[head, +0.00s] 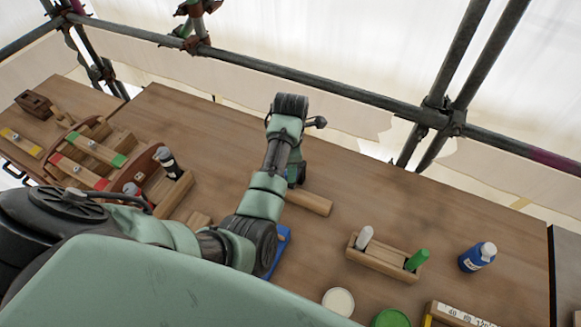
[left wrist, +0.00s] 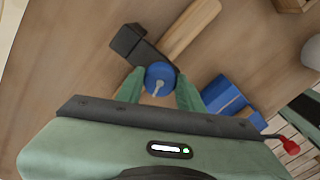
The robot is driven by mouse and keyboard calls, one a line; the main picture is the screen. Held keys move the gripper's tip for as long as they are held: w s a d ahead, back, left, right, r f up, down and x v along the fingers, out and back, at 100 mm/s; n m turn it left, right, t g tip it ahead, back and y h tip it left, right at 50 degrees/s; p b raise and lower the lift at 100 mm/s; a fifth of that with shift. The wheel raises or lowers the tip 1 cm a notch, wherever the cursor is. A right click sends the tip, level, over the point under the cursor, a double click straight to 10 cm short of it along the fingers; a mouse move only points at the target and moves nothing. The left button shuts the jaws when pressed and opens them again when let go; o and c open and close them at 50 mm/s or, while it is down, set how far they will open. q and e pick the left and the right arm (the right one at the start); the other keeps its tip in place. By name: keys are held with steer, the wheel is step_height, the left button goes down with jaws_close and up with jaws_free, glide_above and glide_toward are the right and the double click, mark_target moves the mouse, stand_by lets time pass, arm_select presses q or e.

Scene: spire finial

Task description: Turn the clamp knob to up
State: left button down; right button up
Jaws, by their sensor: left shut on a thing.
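The clamp knob (left wrist: 160,75) is round and blue with a white pointer mark. In the left wrist view the pointer runs from the knob's middle toward the bottom edge, slightly left. My left gripper (left wrist: 159,88) is shut on the knob, with a green finger on each side. A blue block-like part (left wrist: 228,96) lies to the right of the knob in that view. In the head view, my left arm hides the knob, and a blue piece (head: 279,250) shows beside the arm. My right gripper is not in view.
A hammer-like tool with a dark head (left wrist: 131,44) and wooden handle (left wrist: 190,28) lies close to the knob. A wooden holder (head: 385,264) with white and green sticks and a blue bottle (head: 478,256) stand right. Wooden racks (head: 93,150) stand left. Scaffold pipes cross behind.

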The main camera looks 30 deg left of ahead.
arm_select(q)
steer(key=shift+r+n, duration=0.1)
steer(key=shift+n, duration=0.8)
steer(key=shift+a, duration=0.1)
steer(key=shift+w, duration=0.1)
steer(key=c, duration=0.9)
jaws_free()
step_height(320, 180, up, 7)
steer(key=shift+f+b, duration=0.1)
steer(key=shift+b, duration=0.9)
steer(key=shift+r, duration=0.5)
